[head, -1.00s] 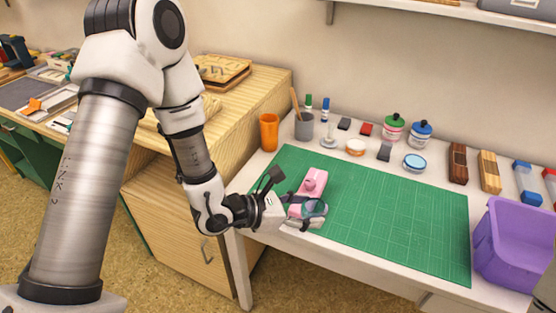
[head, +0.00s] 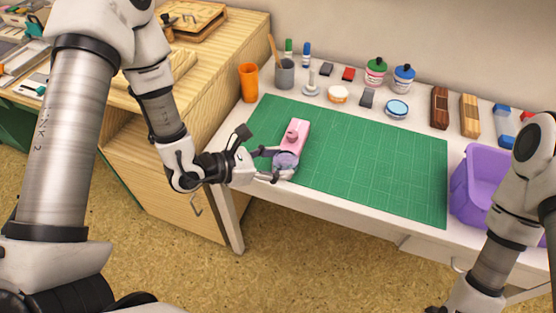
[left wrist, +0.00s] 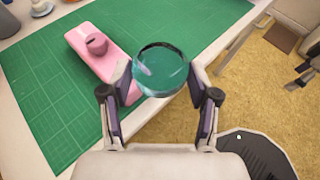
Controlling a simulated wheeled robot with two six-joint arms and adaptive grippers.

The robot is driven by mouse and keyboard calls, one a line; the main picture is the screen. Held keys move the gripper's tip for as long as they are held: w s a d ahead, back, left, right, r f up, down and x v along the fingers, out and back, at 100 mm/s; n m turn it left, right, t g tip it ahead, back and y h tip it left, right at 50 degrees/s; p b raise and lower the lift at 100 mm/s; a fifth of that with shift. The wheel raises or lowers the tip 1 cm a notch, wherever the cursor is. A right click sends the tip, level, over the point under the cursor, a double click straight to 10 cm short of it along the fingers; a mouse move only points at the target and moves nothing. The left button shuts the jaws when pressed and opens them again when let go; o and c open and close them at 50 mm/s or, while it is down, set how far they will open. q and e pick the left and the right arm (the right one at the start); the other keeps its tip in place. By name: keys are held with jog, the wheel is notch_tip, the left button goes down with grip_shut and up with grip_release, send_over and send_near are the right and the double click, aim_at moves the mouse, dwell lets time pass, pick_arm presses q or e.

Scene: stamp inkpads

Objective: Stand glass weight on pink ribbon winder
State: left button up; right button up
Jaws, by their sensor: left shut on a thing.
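The pink ribbon winder (head: 296,136) lies on the left part of the green cutting mat. It is a long pink block with a round knob on top, and it also shows in the left wrist view (left wrist: 88,50). The glass weight (head: 286,160) is a clear, bluish round piece, seen large in the left wrist view (left wrist: 160,72). My left gripper (head: 274,164) is shut on it, with a finger on each side in the left wrist view (left wrist: 160,90). The weight is at the winder's near end; whether they touch I cannot tell. My right arm shows at the right, its fingers not visible.
The green mat (head: 370,170) is mostly bare to the right of the winder. A purple bin (head: 462,200) stands at the table's right. An orange cup (head: 249,83), a grey cup (head: 285,74), ink jars, pads and blocks line the back.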

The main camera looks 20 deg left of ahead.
aim_at(277, 155)
pick_arm(q)
jog(key=w, duration=0.1)
jog(key=w+a, duration=0.1)
jog(key=w, duration=0.1)
jog(key=w+p, duration=0.1)
jog(key=w, duration=0.1)
jog(key=shift+w+a+f, duration=0.15)
jog(key=shift+a, duration=0.2)
notch_tip(277, 155, down, 3)
jog(key=shift+f, duration=0.2)
jog(key=shift+w+f, duration=0.1)
pick_arm(e)
notch_tip(277, 155, up, 2)
jog(key=shift+w+r, duration=0.1)
pick_arm(q)
jog(key=o, duration=0.9)
jog(key=shift+f, duration=0.1)
jog(key=shift+c, duration=0.2)
jog(key=o, duration=0.4)
jog(key=shift+o, duration=0.2)
